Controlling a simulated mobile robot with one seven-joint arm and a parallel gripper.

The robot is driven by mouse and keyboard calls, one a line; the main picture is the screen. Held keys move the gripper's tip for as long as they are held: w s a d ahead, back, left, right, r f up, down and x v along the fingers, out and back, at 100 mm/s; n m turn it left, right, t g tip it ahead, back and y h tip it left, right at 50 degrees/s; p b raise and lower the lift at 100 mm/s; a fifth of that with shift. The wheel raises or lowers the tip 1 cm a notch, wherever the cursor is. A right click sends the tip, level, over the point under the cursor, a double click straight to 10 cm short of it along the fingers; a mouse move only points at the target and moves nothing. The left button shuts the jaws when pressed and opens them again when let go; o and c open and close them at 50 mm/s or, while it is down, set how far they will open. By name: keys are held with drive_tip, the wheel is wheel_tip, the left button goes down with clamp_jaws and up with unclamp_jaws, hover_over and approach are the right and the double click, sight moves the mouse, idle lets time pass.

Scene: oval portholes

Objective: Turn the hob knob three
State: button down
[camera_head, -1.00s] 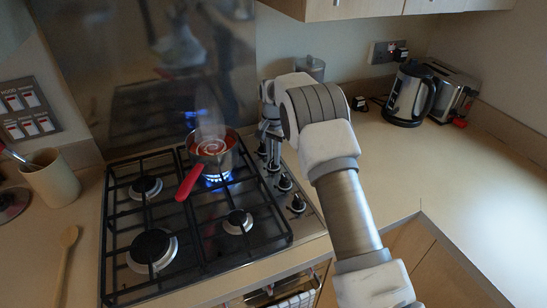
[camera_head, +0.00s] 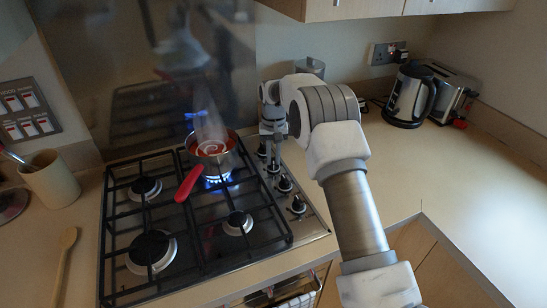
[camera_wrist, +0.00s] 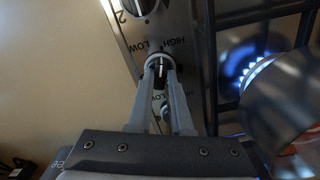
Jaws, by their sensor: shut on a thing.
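A row of dark hob knobs (camera_head: 285,184) runs along the right side of the hob. My gripper (camera_wrist: 161,76) points down over the row and is shut on one knob (camera_wrist: 158,66), its fingers on either side. A second knob (camera_wrist: 141,5), with a "2" printed beside it, sits above it in the wrist view. Another knob shows partly between the fingers lower down. "HIGH" and "LOW" are printed by the held knob; its own number cannot be read. In the head view my gripper (camera_head: 272,148) hides part of the back of the row.
A steaming pan (camera_head: 213,152) with red contents and a red handle (camera_head: 190,184) stands on a lit burner close left of my gripper. A kettle (camera_head: 409,95) and toaster (camera_head: 450,90) stand at the back right. The right worktop (camera_head: 450,170) is clear.

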sight(274, 160)
idle(0.4)
drive_tip(key=c, duration=0.8)
unclamp_jaws()
drive_tip(key=shift+r+p, duration=0.4)
drive_tip(key=shift+r, duration=8.35)
